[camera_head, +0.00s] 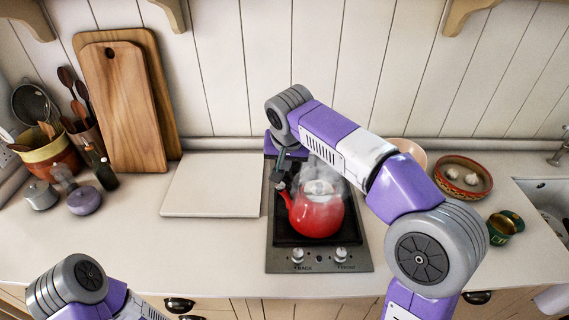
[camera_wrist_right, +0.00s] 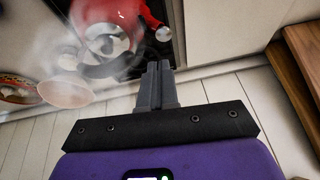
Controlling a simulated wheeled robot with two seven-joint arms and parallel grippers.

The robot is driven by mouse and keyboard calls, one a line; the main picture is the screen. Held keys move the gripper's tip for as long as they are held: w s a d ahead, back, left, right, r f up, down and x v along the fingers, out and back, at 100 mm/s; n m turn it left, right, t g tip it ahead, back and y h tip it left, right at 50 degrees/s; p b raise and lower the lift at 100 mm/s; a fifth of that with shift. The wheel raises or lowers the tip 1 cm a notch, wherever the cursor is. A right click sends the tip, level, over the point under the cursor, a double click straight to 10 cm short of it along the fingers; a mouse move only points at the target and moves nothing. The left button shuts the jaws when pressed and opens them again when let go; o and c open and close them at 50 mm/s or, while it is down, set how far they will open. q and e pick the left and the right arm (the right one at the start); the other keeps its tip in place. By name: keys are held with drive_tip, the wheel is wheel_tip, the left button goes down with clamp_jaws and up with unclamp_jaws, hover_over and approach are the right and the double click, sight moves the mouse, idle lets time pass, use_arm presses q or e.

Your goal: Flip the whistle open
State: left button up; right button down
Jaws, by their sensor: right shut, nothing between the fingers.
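A red kettle (camera_head: 316,215) stands on the dark hob, with steam around its lid and its spout toward the left. My right gripper (camera_head: 279,172) is just above and behind the spout, shut and empty. The kettle (camera_wrist_right: 97,12) fills the top there. My left gripper is out of the head view.
A hob (camera_head: 320,262) with two front knobs holds the kettle. A pale board (camera_head: 213,186) lies left of it. Wooden cutting boards (camera_head: 132,120) lean on the wall. A patterned bowl (camera_head: 462,178) and a green cup (camera_head: 503,226) stand at the right.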

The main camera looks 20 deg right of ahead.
sight(281, 186)
drive_tip(key=x, duration=0.3)
drive_tip(key=b+x, duration=0.1)
drive_tip(key=x, duration=0.3)
drive_tip(key=b+x, duration=0.1)
drive_tip(key=x, duration=0.2)
drive_tip(key=shift+s+a+f, duration=0.1)
drive_tip(key=shift+a+f, duration=0.15)
drive_tip(key=shift+f, duration=0.1)
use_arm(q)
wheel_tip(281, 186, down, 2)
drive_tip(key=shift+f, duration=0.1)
